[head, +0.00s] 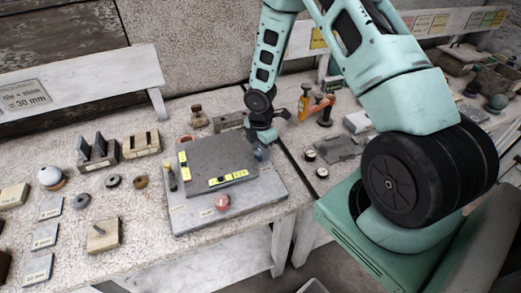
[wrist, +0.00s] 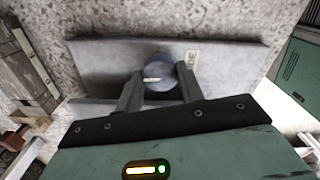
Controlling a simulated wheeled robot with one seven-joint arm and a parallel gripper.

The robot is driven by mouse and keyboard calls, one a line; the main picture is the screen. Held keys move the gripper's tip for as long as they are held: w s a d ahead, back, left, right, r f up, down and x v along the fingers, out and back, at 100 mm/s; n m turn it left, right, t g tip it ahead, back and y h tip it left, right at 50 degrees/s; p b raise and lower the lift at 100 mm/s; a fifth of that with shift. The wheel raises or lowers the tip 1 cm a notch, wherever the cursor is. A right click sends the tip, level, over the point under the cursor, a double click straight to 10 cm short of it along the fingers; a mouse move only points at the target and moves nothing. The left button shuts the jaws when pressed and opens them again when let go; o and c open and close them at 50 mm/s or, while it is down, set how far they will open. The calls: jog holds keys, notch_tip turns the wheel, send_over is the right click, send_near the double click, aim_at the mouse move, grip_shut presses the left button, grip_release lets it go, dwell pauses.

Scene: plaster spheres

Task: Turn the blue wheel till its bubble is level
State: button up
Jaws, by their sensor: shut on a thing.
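The blue wheel (head: 261,154) sits at the right edge of a dark tilting plate (head: 222,158) on a grey base slab (head: 250,198). In the wrist view the blue wheel (wrist: 158,70) shows a white mark pointing left. My gripper (head: 262,143) reaches down over it, and its two fingers (wrist: 158,86) close on the wheel from both sides. Two yellow bubble vials lie on the plate, one along its left edge (head: 184,166) and one along its front edge (head: 220,180). Their bubbles are too small to read. A red wheel (head: 222,203) sits at the slab's front.
Slotted blocks (head: 141,144), a white ball (head: 51,177), dark rings and labelled tiles (head: 45,236) lie to the left. An orange clamp (head: 316,103) stands behind on the right. A gap between tables runs just right of the slab.

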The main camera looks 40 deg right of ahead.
jog(key=m+b, duration=0.1)
jog(key=m, duration=0.3)
jog(key=shift+m, duration=0.4)
jog(key=m+b, duration=0.1)
jog(key=m, duration=0.2)
jog(key=shift+m, duration=0.3)
jog(key=m+b, duration=0.1)
jog(key=m, duration=0.3)
jog(key=shift+b, duration=0.3)
jog(key=m+b, duration=0.1)
jog(key=m, duration=0.7)
jog(key=shift+m+b, duration=0.3)
jog(key=m, duration=0.3)
jog(key=shift+m, duration=0.4)
jog(key=m, duration=0.4)
jog(key=shift+a+r, duration=0.1)
jog(key=shift+m+p, duration=0.4)
jog(key=shift+m, duration=1.6)
